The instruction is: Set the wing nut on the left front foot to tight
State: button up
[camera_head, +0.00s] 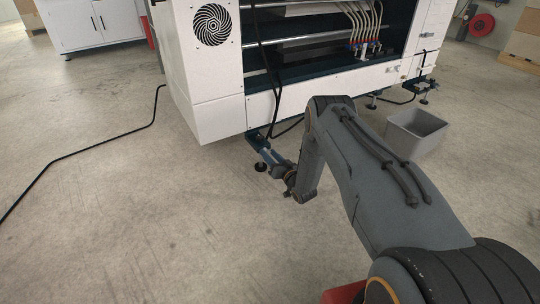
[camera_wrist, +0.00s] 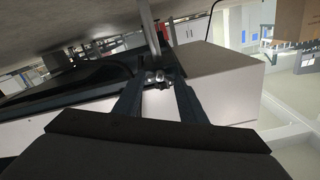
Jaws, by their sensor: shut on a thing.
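The left front foot (camera_head: 260,168) is a small dark pad on the floor under the white machine's near left corner. My gripper (camera_head: 268,156) reaches in low beside it, and my arm comes from the right. In the wrist view, my gripper (camera_wrist: 158,82) has its two dark fingers on either side of a small shiny metal wing nut (camera_wrist: 157,76) and is shut on it. A grey stem (camera_wrist: 149,32) runs up from the wing nut there. The wing nut is too small to make out in the head view, and how tight it sits cannot be told.
The white machine (camera_head: 218,118) stands right above my gripper. A black cable (camera_head: 262,75) hangs down its front, and another cable (camera_head: 75,155) lies on the floor to the left. A grey bin (camera_head: 416,134) stands right of my arm. The floor at front left is clear.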

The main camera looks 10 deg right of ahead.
jog(key=m, duration=1.3)
jog(key=shift+d+m, duration=0.1)
jog(key=shift+m, duration=0.2)
dwell(0.4)
jog(key=o, duration=1.1)
jog(key=shift+c, duration=0.2)
jog(key=p+v, duration=0.3)
jog(key=v, duration=0.4)
jog(key=shift+s+p, duration=0.35)
jog(key=shift+p, duration=0.05)
jog(key=shift+d, duration=0.1)
